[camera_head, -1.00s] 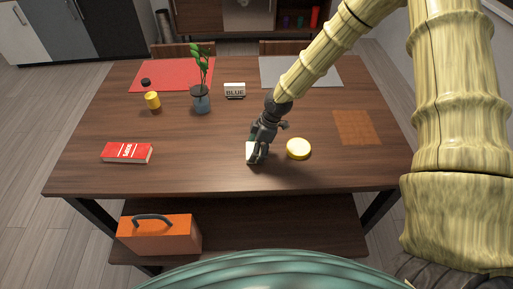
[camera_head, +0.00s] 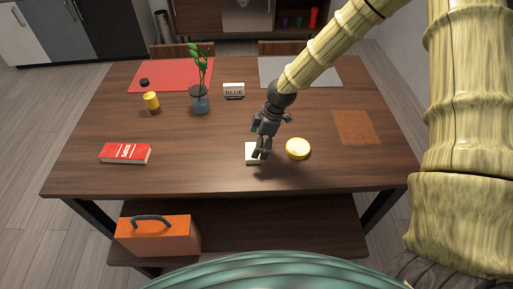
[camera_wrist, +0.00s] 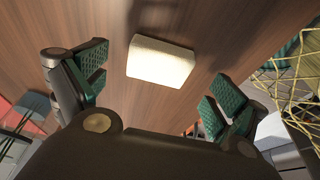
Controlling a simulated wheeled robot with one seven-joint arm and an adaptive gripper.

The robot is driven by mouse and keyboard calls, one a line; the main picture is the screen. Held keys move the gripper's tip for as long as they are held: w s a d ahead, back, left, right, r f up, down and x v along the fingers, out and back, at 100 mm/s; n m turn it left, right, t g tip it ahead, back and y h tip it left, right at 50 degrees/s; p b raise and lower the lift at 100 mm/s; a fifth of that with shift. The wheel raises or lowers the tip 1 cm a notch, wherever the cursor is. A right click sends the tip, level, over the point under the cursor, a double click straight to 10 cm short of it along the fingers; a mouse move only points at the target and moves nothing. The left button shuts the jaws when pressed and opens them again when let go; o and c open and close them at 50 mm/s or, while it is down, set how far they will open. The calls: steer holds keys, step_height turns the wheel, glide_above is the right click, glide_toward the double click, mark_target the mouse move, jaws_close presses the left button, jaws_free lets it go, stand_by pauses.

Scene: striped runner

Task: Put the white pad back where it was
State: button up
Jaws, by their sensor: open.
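The white pad (camera_head: 250,153) lies flat on the wooden table (camera_head: 200,172), left of the yellow round thing. It also shows in the wrist view (camera_wrist: 161,61), lying on the tabletop between and beyond my fingers. My gripper (camera_head: 261,150) is just above and partly in front of the pad in the head view, hiding its right part. In the wrist view my gripper (camera_wrist: 150,85) is open, its green finger pads spread wide with nothing between them.
A yellow round thing (camera_head: 298,148) is close on the right. A red book (camera_head: 125,153) lies left. A brown square mat (camera_head: 355,127) lies bare at right.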

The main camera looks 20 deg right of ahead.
steer(key=b+v, duration=0.1)
steer(key=v, duration=0.7)
steer(key=shift+r, duration=0.3)
